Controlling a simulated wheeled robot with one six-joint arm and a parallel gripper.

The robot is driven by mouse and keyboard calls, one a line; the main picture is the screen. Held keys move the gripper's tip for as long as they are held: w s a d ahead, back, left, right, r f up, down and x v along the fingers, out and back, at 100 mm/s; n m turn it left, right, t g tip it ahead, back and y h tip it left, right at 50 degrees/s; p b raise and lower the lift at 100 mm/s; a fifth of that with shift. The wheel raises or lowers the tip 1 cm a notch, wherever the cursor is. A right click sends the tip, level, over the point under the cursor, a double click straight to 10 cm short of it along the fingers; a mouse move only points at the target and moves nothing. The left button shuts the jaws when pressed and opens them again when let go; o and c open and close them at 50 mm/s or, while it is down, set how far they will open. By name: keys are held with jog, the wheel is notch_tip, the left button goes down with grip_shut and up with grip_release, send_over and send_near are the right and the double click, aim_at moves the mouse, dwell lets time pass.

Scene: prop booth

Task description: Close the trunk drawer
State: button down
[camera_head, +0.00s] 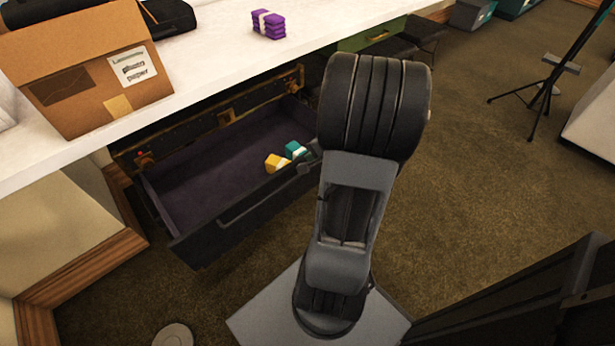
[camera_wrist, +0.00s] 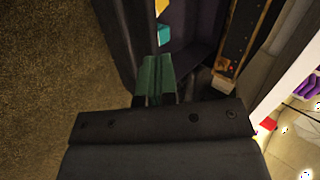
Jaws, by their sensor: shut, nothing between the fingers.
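The trunk drawer (camera_head: 215,185) stands pulled out under the white counter, its dark tray open at the top. A yellow bundle (camera_head: 276,162) and a teal bundle (camera_head: 296,149) lie inside near its right end. Its front has a long dark handle bar (camera_head: 262,195). In the wrist view the drawer's dark wall (camera_wrist: 118,35) shows, with the yellow bundle (camera_wrist: 161,7) and teal bundle (camera_wrist: 164,35) beyond my gripper. My gripper (camera_wrist: 155,72) has its green fingertips together and empty, close to the drawer's end; contact cannot be told. In the head view my arm hides it.
A cardboard box (camera_head: 85,65) and a purple bundle (camera_head: 268,24) stand on the white counter (camera_head: 215,60). A green drawer front (camera_head: 370,36) shows beyond my arm. A tripod (camera_head: 545,80) stands at right.

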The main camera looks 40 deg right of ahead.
jog(key=shift+m+h, duration=0.6)
jog(key=shift+m, duration=0.3)
jog(key=w+d+f+b, duration=0.1)
jog(key=f, duration=0.2)
jog(key=w+d+f+b, duration=0.1)
jog(key=w+f, duration=0.1)
jog(key=f, duration=0.1)
jog(key=w+d+f+b, duration=0.1)
jog(key=f+b, duration=0.1)
jog(key=f, duration=0.1)
jog(key=shift+w+f, duration=0.15)
jog(key=shift+w, duration=0.15)
jog(key=shift+x, duration=0.8)
jog(key=shift+w+d+b, duration=0.1)
jog(key=shift+w+b, duration=0.05)
jog(key=shift+b, duration=0.15)
